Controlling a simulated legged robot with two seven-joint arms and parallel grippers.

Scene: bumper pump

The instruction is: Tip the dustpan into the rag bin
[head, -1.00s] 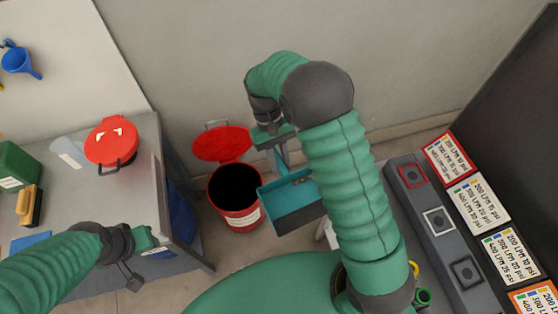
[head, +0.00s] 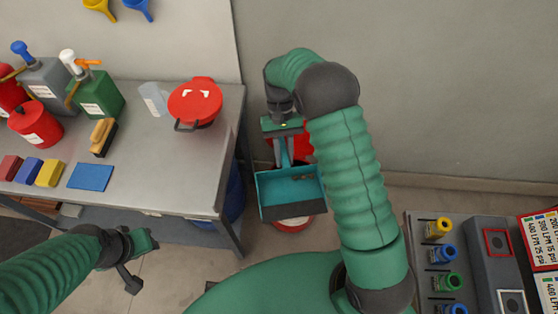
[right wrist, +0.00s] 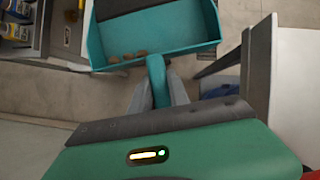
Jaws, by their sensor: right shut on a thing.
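My right gripper (head: 284,138) is shut on the handle of a teal dustpan (head: 272,187), its tray facing up and towards the camera. The red rag bin (head: 292,225) stands on the floor below and behind the dustpan. Its open lid (head: 303,147) shows beside the handle, and the dustpan hides its mouth. I cannot tell the height gap between them. My left gripper (head: 140,252) is low in front of the bench, apart from everything; its jaws are unclear.
A grey bench (head: 170,150) on the left carries a red lidded can (head: 194,103), a green container (head: 97,95), a brush (head: 102,137) and a blue cloth (head: 91,176). A panel with coloured fittings (head: 440,254) stands at right. Some floor is open between bench and panel.

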